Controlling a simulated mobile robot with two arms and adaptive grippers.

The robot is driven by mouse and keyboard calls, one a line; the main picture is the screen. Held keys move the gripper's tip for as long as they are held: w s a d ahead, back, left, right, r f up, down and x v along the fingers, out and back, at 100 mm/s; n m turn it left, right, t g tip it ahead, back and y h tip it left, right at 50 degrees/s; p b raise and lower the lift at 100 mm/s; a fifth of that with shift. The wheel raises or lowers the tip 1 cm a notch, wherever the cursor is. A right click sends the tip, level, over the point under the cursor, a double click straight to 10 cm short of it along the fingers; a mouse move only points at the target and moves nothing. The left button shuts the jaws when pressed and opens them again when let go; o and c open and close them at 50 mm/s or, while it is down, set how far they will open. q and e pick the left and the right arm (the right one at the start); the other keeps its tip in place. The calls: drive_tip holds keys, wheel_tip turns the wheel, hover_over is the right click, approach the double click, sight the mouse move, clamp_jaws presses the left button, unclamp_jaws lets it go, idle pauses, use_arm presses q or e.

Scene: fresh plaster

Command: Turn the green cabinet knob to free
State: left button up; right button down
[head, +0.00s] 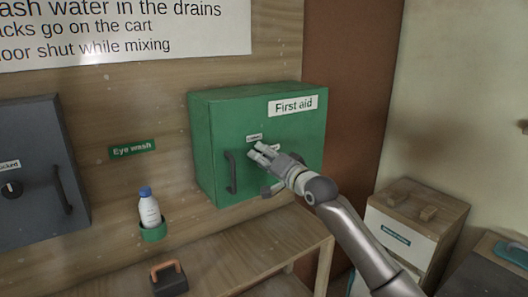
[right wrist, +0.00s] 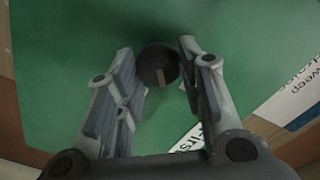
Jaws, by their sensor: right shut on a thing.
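The green cabinet (head: 225,150) is mounted on the wood wall with a "First aid" label, its door shut. Its knob (right wrist: 158,65) is dark and round with a pale brown pointer mark, seen in the right wrist view; in the head view my gripper hides it. The mark points down in that view, towards the "First aid" label side. My right gripper (head: 261,154) is at the cabinet front, its fingers closed on either side of the knob (right wrist: 160,75). A small label (head: 254,138) sits above the fingers, too small to read surely. My left gripper is not in view.
A drawer unit (head: 415,225) stands right.

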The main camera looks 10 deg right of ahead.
drive_tip(key=shift+f+m+p, duration=0.1)
drive_tip(key=shift+m+p, duration=2.8)
drive_tip(key=shift+m, duration=1)
drive_tip(key=c, duration=1)
unclamp_jaws()
